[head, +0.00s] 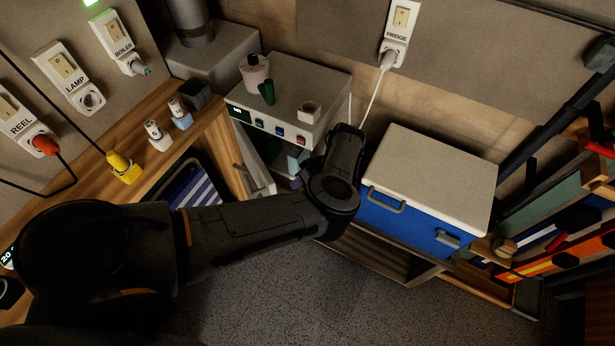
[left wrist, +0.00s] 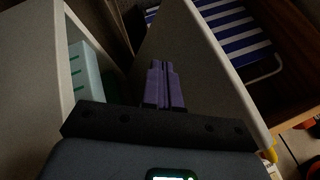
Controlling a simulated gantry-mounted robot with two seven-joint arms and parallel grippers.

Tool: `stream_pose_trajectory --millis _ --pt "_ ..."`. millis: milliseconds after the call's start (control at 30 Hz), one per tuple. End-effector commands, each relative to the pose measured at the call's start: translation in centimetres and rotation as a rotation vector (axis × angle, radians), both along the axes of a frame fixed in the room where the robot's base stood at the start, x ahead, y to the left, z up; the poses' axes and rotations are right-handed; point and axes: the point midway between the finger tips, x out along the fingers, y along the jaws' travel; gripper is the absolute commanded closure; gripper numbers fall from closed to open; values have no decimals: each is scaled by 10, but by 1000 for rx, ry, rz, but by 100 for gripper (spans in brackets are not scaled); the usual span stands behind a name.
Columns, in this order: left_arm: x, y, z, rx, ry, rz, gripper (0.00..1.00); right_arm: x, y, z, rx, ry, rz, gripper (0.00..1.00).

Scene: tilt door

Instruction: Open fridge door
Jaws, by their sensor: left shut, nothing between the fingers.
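The white fridge (head: 322,108) has a row of controls along its front top edge. Its door (head: 252,158) stands partly open, swung out to the left, with a handle (head: 264,190) on it. My left gripper (head: 297,183) is low in front of the fridge opening, partly hidden by my own arm. In the left wrist view its purple fingers (left wrist: 163,85) are shut and empty. They lie in the gap between the fridge body (left wrist: 35,70) and the door (left wrist: 187,70). I cannot tell whether they touch the door. My right gripper is not in view.
A blue cooler with a white lid (head: 430,175) stands right of the fridge. A wooden counter (head: 205,125) and a blue-striped folding chair (head: 195,190) are to the left. The floor (head: 330,290) in front is clear.

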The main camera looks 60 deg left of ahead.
Motion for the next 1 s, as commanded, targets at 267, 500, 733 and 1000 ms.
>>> stream_pose_trajectory --millis 267,500,733,1000 --pt "-23 -2 4 1 -2 -1 100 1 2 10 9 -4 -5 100" --pt "-31 -2 3 0 -3 -3 100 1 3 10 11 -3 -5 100" --pt "-32 -2 3 0 -3 -3 100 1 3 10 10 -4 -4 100" --pt "-36 3 4 1 -2 -3 100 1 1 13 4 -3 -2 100"
